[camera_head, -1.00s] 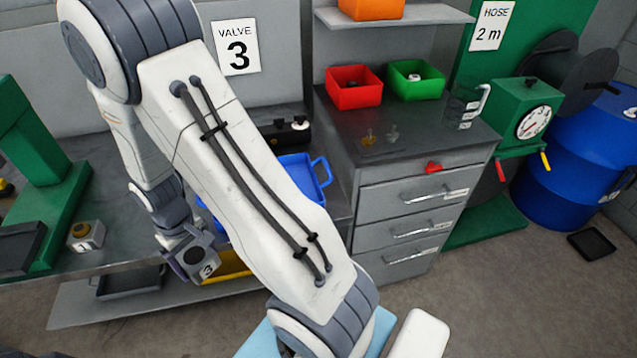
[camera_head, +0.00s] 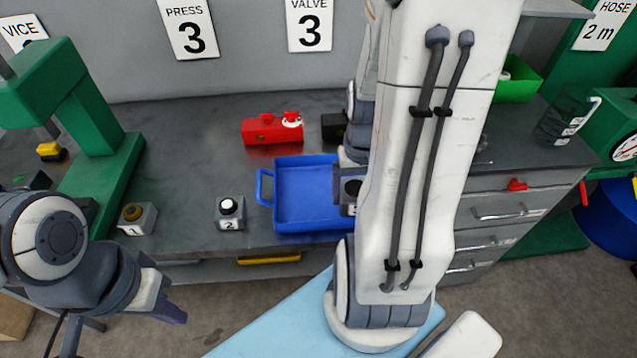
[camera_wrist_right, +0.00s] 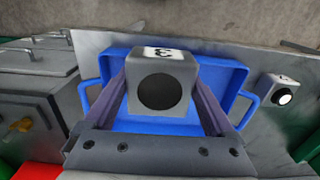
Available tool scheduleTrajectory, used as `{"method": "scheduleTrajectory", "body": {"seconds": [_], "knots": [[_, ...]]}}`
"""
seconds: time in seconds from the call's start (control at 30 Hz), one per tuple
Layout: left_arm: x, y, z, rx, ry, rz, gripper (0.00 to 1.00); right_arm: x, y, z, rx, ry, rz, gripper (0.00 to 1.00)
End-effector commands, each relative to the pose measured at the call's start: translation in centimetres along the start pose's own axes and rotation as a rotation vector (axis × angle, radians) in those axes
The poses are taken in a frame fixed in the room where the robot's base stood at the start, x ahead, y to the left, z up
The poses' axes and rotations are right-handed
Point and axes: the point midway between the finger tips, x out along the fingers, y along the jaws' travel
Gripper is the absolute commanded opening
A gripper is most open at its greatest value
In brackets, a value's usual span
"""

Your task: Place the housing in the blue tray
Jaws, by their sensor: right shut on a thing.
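The housing (camera_wrist_right: 160,82) is a grey block with a 3 label and a dark round opening. My right gripper (camera_wrist_right: 160,90) is shut on it, one finger on each side. The blue tray (camera_wrist_right: 235,75) shows behind and around the housing in the right wrist view. In the head view the housing (camera_head: 351,190) overlaps the right part of the blue tray (camera_head: 300,221), partly hidden by my right arm. I cannot tell whether it touches the tray. My left gripper (camera_head: 165,302) is at the lower left, away from the tray; its finger gap is unclear.
Grey blocks marked 1 (camera_head: 137,219) and 2 (camera_head: 230,213) stand left of the tray. A red block (camera_head: 272,129) and a black block (camera_head: 333,127) are behind it. A green press (camera_head: 95,140) stands at the left.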

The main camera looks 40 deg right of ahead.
Motion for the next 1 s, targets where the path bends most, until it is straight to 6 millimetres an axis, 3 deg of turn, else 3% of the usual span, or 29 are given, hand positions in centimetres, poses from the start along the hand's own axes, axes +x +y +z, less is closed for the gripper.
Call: {"method": "scheduleTrajectory", "body": {"seconds": [0.17,0.63,0.8,1.0], "knots": [[-0.5,0.0,0.0,0.0,0.0,0.0,0.0,0.9,-0.8,-1.6,-0.004,-0.003,0.0,0.0],[-2.3,0.2,-0.1,-0.001,0.0,0.0,0.0,5.8,-3.8,-9.7,-0.014,-0.001,0.0,0.0],[-2.6,0.2,-0.1,-0.001,0.0,0.0,0.0,6.7,-4.0,-10.9,-0.01,0.001,0.0,0.0],[-3.2,0.2,-0.2,-0.002,0.0,0.0,0.0,8.4,-4.0,-10.9,-0.008,-0.004,0.0,0.0]]}}
